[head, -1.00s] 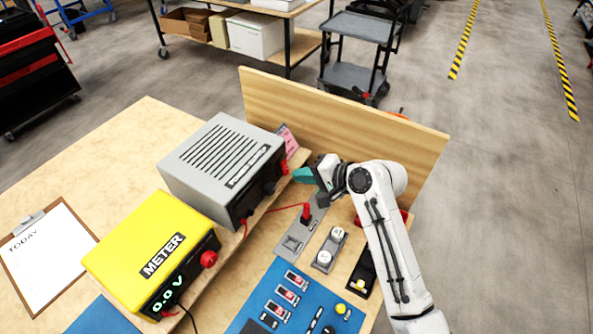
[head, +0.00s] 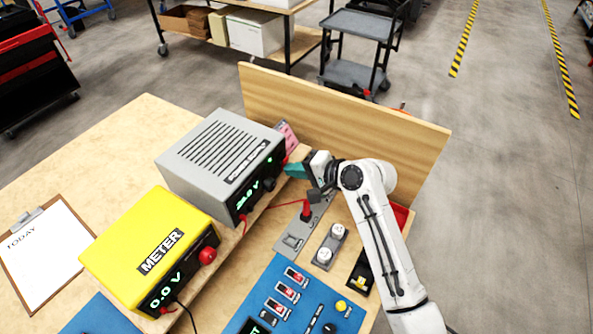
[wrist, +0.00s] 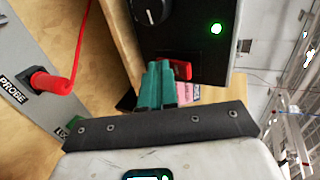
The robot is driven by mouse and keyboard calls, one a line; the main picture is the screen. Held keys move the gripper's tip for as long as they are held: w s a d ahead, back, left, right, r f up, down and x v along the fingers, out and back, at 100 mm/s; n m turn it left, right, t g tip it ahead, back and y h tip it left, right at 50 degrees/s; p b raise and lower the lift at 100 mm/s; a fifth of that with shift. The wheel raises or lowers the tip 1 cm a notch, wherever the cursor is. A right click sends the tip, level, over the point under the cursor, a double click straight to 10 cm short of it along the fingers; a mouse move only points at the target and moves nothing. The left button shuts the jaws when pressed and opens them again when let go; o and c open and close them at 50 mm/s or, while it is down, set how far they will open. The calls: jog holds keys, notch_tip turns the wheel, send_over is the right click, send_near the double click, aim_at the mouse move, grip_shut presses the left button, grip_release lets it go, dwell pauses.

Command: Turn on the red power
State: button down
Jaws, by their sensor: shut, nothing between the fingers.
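The grey power supply box (head: 215,150) stands on the bench, its black front panel turned toward my arm. Its display (head: 250,194) is lit green, and a green lamp (wrist: 216,29) glows on the panel in the wrist view. A red switch (wrist: 180,69) sits low on the panel, partly hidden by my gripper. My gripper (wrist: 158,74) has teal fingers, shut and empty, with the tips at or very close to the red switch; I cannot tell whether they touch. In the head view my gripper (head: 291,170) is at the panel's right end.
A yellow meter (head: 150,255) reading 0.0 V stands front left. A red probe plug (wrist: 50,83) with a red wire sits in a grey block. A wooden board (head: 340,120) stands behind my arm.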

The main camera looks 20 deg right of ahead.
jog(key=shift+r, duration=0.15)
jog(key=shift+r+p, duration=0.85)
jog(key=shift+p, duration=0.1)
jog(key=shift+f, duration=0.1)
